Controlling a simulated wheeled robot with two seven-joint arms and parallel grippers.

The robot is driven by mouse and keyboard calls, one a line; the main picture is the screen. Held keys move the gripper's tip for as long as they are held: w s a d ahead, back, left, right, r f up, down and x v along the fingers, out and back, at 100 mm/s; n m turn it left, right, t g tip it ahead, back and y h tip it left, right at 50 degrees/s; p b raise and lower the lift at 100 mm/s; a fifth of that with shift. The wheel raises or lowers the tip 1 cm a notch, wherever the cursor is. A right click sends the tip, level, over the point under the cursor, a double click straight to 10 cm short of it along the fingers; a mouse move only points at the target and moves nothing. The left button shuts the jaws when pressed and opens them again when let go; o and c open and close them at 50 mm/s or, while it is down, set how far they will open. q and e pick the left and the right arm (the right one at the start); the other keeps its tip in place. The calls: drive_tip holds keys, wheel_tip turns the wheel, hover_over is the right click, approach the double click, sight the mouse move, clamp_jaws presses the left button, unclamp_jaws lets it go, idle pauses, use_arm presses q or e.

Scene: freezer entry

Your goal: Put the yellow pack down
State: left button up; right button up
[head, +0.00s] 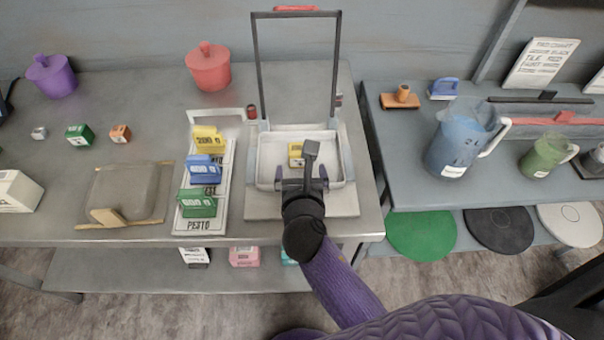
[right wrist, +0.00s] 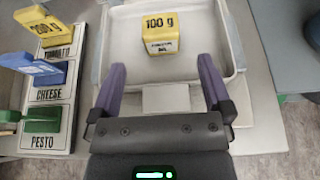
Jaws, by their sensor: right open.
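A yellow pack (head: 295,153) marked "100 g" sits in the white tray (head: 264,172), towards its back; it shows clearly in the right wrist view (right wrist: 160,38). My right gripper (right wrist: 161,66) is open, with its two purple fingers apart at the near side of the pack and nothing between them. In the head view this gripper (head: 303,182) is over the front part of the tray and partly hides the pack. Another yellow pack (head: 208,138) stands at the back of the label board (head: 186,225). My left gripper is not in view.
A dark frame (head: 337,65) stands upright behind the tray. Blue (head: 204,170) and green (head: 197,203) packs stand on the label board left of it. A blue jug (head: 462,140) stands on the right table.

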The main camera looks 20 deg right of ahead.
drive_tip(key=v, duration=0.4)
drive_tip(key=shift+s+a+r+p, duration=0.15)
drive_tip(key=shift+s+p, duration=0.2)
